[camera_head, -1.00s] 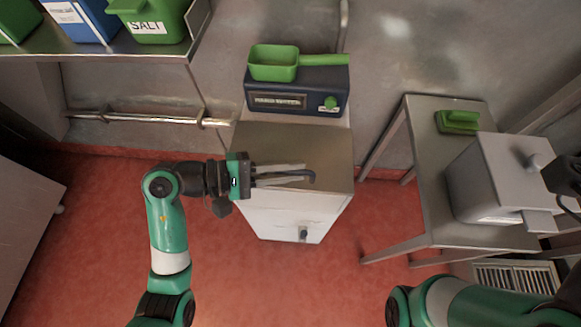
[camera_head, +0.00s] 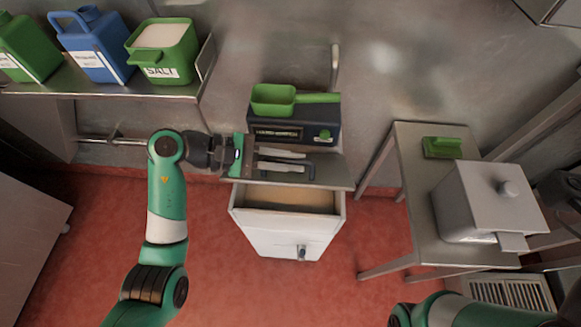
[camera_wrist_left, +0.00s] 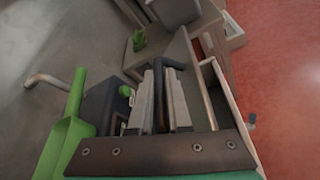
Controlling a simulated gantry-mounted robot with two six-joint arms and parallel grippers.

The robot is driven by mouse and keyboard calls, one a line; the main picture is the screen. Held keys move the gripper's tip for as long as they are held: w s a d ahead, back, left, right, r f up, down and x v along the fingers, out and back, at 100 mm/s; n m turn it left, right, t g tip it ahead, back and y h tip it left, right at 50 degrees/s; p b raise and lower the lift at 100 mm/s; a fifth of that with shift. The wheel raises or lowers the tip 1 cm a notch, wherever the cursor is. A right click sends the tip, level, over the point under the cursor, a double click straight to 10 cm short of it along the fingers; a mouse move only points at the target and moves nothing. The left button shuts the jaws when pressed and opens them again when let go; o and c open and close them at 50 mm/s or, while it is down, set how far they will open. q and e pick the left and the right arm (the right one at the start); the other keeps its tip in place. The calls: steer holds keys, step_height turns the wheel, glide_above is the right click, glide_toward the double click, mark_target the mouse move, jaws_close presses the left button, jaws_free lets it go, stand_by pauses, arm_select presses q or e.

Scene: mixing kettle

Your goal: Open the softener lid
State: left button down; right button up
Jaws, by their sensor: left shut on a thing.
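The softener (camera_head: 285,240) is a white cabinet in the middle of the head view, below its dark control box (camera_head: 292,118). Its grey lid (camera_head: 335,172) is displaced toward the wall, and the front of the top is open, showing a tan inside (camera_head: 290,197). My left gripper (camera_head: 305,160) is over the lid, shut on its dark bar handle (camera_head: 312,172). In the left wrist view the handle (camera_wrist_left: 160,95) lies between the two grey fingers. My right gripper (camera_head: 562,190) is partly in view at the right edge; its fingers are unclear.
A green scoop (camera_head: 275,98) rests on the control box. A shelf at upper left holds a salt tub (camera_head: 165,55) and blue and green containers. On the right, a metal table (camera_head: 415,205) holds a grey lidded box (camera_head: 485,205) and a green brush-like object (camera_head: 442,148).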

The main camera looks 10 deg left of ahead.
arm_select(q)
steer(key=shift+w+r, duration=0.15)
steer(key=shift+w, duration=0.1)
steer(key=c, duration=0.9)
jaws_free()
steer(key=shift+o, duration=0.2)
steer(key=p+v, duration=0.2)
steer(key=v, duration=0.9)
steer(key=shift+s+a+r, duration=0.15)
steer(key=shift+a, duration=0.15)
